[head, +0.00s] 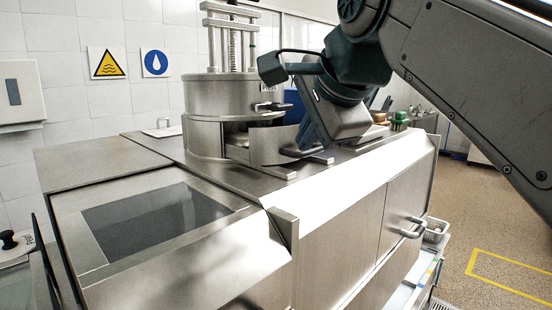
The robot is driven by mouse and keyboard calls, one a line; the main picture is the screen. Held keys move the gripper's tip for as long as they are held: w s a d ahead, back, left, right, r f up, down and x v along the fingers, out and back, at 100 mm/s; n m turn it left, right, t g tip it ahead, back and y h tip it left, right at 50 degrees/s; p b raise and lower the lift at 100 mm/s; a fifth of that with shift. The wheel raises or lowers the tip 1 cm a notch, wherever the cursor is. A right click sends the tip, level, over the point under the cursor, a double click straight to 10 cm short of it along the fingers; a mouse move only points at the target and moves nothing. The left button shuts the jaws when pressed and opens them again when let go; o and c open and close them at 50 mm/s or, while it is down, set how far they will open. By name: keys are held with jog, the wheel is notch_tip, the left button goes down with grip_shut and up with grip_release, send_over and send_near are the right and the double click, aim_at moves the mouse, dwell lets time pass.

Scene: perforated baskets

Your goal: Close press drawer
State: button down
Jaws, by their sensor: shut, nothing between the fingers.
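The press (205,125) is a round steel drum with a screw and posts on top, standing on the steel counter. Its drawer (268,143) has a curved steel front. It stands partly out of the drum to the right, with a dark opening and a pale inside visible behind the front. A handle (296,152) shows low on the drawer front, partly covered by my gripper. My gripper (304,143) is shut and empty, tilted down right at the drawer front and handle. Whether it touches them I cannot tell.
Green and brown items (398,119) stand behind my arm. The counter front right of the rails is clear.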

jog(key=r, duration=0.1)
send_near(271, 160)
jog(key=f, duration=0.3)
jog(key=shift+s+d+f+m, duration=0.1)
jog(key=shift+s+f+m, duration=0.2)
jog(key=shift+f, duration=0.1)
jog(key=w, duration=0.1)
jog(key=w+a+p, duration=0.1)
jog(key=w, duration=0.1)
jog(key=shift+w+a+f, duration=0.1)
jog(key=shift+w+f, duration=0.1)
jog(key=shift+f, duration=0.05)
jog(key=shift+w+a, duration=0.2)
jog(key=shift+w, duration=0.35)
